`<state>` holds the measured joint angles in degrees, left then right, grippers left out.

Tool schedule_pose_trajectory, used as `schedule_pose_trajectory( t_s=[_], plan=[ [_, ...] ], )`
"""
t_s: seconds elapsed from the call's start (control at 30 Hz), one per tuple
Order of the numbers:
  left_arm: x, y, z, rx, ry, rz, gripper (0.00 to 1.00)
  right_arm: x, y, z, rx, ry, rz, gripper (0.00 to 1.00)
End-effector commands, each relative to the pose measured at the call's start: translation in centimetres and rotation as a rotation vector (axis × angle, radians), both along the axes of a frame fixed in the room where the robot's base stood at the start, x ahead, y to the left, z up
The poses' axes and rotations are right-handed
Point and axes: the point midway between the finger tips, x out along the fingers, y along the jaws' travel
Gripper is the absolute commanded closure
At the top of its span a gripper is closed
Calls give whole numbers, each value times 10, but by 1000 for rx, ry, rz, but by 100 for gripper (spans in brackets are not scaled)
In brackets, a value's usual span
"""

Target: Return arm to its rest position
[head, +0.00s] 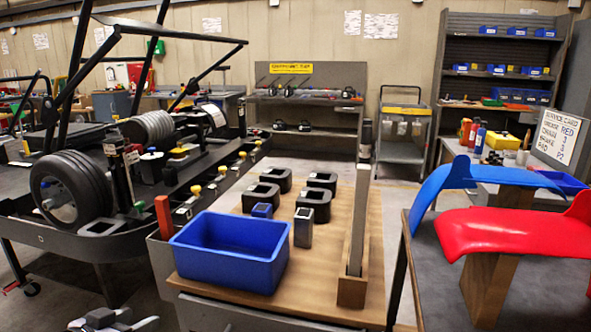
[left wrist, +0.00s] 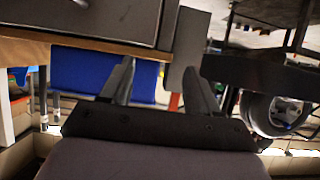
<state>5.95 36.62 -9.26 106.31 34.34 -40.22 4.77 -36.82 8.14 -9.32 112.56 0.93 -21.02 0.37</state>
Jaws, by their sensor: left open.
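My left gripper (head: 112,320) shows at the bottom left edge of the head view, low in front of the workbench and kart stand. In the left wrist view my left gripper (left wrist: 160,82) has its two fingers spread apart with nothing between them. A blue bin (head: 232,250) sits on the wooden-topped bench (head: 345,308), above and to the right of the gripper. The blue bin also shows behind the fingers in the left wrist view (left wrist: 80,72). My right gripper is in neither view.
The kart stand (head: 18,222) with its wheel (head: 68,190) stands at the left. Black blocks (head: 277,178) and an upright post (head: 360,215) are on the bench. A right-hand table (head: 435,262) holds blue and red panels. Open floor shows around the bench's left front.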

Motion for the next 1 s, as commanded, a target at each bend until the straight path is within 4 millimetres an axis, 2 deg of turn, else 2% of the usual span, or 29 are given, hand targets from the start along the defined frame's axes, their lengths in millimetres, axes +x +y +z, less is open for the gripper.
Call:
schedule_pose_trajectory(
  t_s=[0.03, 0.1, 0.17, 0.3, 0.5, 0.6, 0.73, 1.0],
  plan=[
    [-17, -13, -22, -9, 25, -3, 39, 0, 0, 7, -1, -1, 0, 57],
    [-39, -28, -48, -8, 41, -2, 39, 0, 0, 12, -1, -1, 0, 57],
    [-60, -39, -68, -6, 56, -2, 39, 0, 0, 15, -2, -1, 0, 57],
    [-114, -66, -106, -1, 92, 9, 39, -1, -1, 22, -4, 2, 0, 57],
    [-188, -94, -137, 21, 137, 31, 39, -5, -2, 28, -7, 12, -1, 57],
    [-212, -102, -143, 32, 152, 39, 39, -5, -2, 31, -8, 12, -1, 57],
    [-229, -107, -147, 42, 162, 44, 39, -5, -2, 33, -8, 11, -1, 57],
    [-232, -108, -148, 47, 163, 44, 39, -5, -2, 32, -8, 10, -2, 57]
  ],
)
